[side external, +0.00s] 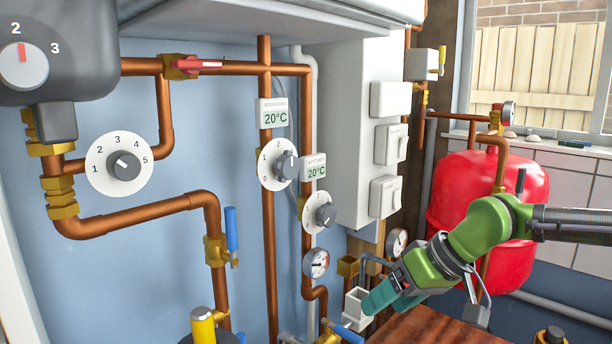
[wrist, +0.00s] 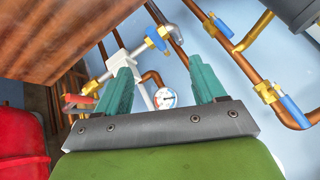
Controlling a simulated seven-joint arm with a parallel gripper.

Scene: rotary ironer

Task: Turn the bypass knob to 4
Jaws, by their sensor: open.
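A round white dial with marks 1 to 5 and a dark grey knob (side external: 124,165) is on the blue wall at the left in the side view. It is the only dial with a 4 that I can read; no name label is legible. Its white pointer line seems to tilt up-left, near 2. My gripper (side external: 375,300) is low at the right of the side view, far from this knob, beside a white fitting (side external: 357,308). In the wrist view my gripper (wrist: 160,68) shows two teal fingers apart, with nothing between them. The knob is not recognisable in the wrist view.
A larger dial (side external: 23,65) with a red pointer is at upper left. Two smaller dials (side external: 285,166) (side external: 325,215) are mid-wall. Copper pipes (side external: 140,212) and a blue-handled valve (side external: 231,230) stand out from the wall. A red tank (side external: 520,185) and wooden surface (side external: 430,330) are at right.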

